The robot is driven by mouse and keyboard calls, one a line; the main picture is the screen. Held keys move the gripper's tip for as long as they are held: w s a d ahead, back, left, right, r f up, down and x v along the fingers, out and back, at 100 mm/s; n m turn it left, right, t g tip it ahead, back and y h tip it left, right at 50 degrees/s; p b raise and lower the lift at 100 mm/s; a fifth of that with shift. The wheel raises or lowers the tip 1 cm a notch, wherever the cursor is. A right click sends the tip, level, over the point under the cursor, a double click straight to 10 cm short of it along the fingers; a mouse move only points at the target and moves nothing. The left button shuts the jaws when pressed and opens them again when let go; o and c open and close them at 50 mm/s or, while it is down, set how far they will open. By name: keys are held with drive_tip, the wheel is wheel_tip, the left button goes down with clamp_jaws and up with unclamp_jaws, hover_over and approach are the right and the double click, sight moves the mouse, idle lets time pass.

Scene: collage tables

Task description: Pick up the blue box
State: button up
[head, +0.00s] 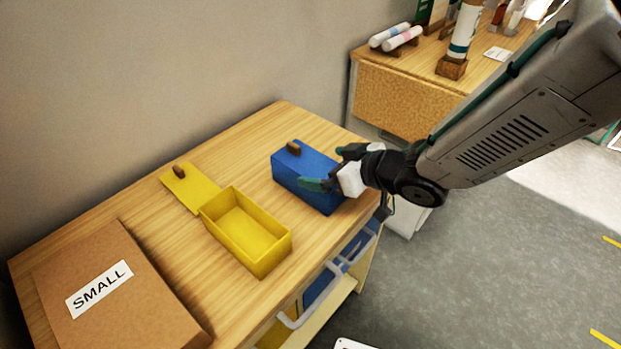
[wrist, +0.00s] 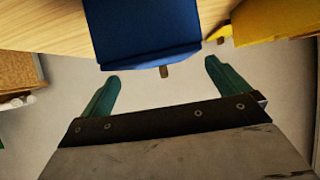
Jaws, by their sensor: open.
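The blue box (head: 309,172) sits closed on the wooden table, with a brown knob on its lid. It also shows in the wrist view (wrist: 140,30) at the top middle, with the knob at its lower edge. My gripper (head: 325,165) is at the right side of the blue box in the head view and hides part of it. In the wrist view my gripper (wrist: 160,84) has its two green fingers spread wide, with nothing between them. The box lies just past the fingertips there. I cannot tell whether a finger touches the box.
An open yellow box (head: 282,254) stands left of the blue box, with its yellow lid (head: 190,187) beside it. A cardboard box (head: 140,300) labelled SMALL lies at the table's left end. A second table (head: 410,95) with bottles and rolls stands behind.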

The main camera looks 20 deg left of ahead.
sight(311, 163)
drive_tip(key=x, duration=0.5)
drive_tip(key=shift+w+a, duration=0.2)
drive_tip(key=shift+a, duration=0.1)
drive_tip(key=c, duration=1.3)
